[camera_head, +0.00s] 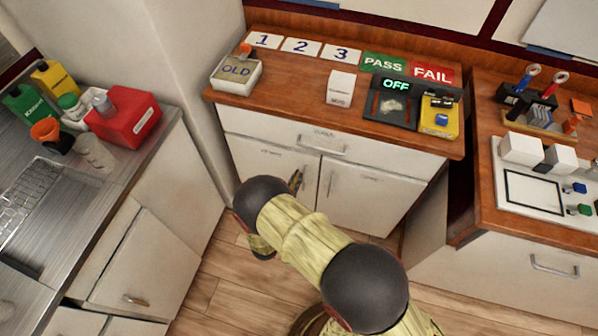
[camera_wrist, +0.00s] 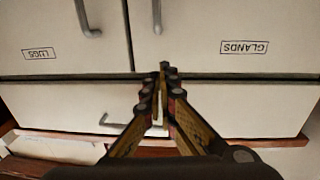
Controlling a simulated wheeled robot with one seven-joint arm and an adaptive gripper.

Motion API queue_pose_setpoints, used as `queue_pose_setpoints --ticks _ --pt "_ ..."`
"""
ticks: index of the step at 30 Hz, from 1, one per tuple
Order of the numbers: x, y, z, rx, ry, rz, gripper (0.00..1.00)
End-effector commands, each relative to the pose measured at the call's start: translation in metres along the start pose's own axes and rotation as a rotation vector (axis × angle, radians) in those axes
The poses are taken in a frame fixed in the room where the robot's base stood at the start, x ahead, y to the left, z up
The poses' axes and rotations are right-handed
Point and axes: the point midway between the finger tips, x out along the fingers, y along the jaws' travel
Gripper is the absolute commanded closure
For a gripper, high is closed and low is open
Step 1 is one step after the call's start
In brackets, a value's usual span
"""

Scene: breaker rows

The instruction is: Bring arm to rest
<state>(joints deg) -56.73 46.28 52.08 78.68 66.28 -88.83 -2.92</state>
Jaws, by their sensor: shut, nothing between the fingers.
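My gripper (camera_wrist: 163,70) is shut and empty in the wrist view, its two fingers meeting at the tips. Behind it are the pale cabinet doors and a drawer front. In the head view my gripper (camera_head: 296,181) shows small beside my dark wrist joint, in front of the white cabinet doors (camera_head: 365,190) and below the wooden counter. My arm reaches up from the lower right, bent, above the wooden floor. I cannot tell whether the fingers touch the doors.
The wooden counter (camera_head: 290,95) holds an OLD box (camera_head: 238,72), numbered cards, PASS and FAIL plates and a tester (camera_head: 390,103). A right counter (camera_head: 490,195) carries tools and blocks. A left sink counter (camera_head: 160,150) holds a red container (camera_head: 125,115). The floor (camera_head: 225,300) has free room.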

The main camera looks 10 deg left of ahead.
Motion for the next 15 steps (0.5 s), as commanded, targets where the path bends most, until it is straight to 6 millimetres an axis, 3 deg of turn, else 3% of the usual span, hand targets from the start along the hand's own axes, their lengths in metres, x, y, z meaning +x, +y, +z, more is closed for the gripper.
queue_pose_setpoints --ticks 9,15 --pt "-0.052 0.003 -0.002 -0.002 0.0 -0.006 1.0" --pt "-0.067 0.004 -0.001 0.0 0.0 -0.003 1.0"
